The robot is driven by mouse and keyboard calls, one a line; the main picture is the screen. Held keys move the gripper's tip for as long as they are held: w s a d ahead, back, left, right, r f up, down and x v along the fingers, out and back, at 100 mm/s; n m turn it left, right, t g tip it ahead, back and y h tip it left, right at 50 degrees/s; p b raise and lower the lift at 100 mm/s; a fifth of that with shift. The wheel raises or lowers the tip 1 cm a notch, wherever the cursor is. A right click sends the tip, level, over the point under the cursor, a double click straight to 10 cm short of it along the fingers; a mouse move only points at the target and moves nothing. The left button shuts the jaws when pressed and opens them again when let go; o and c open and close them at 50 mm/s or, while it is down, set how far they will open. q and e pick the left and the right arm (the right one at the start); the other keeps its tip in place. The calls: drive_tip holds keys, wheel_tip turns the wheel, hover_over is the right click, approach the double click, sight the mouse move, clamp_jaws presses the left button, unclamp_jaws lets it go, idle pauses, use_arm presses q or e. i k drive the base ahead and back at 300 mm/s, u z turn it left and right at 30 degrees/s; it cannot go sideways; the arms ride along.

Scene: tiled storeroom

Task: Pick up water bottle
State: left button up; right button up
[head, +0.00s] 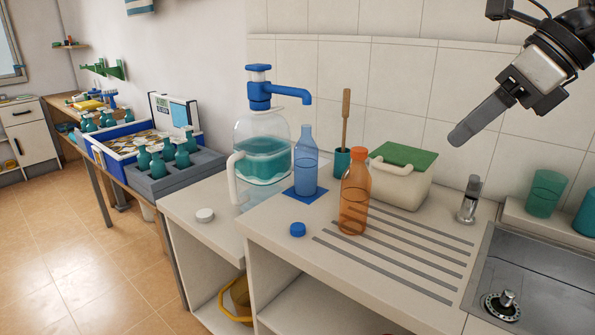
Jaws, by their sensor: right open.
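A clear blue bottle (306,162), without a cap, stands upright on a small blue mat (289,194) on the counter. A clear orange bottle (354,194) with an orange cap stands to its right, nearer to me, on the grooved drainboard. A large clear jug (262,152) with blue-green liquid and a blue pump spout stands behind and left of the blue bottle. My right gripper (478,120) is at the upper right, open and empty, above the counter and apart from the bottles. My left gripper is not in view.
A blue cap (297,230) and a white cap (205,215) lie on the counter. A green-lidded box (401,182), a brush in a teal cup (342,160) and a tap (470,200) stand behind. The sink (530,275) is at right. Teal bottles fill a grey tray (180,181) at left.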

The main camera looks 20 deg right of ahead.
sight(306, 151)
drive_tip(key=i, duration=1.2)
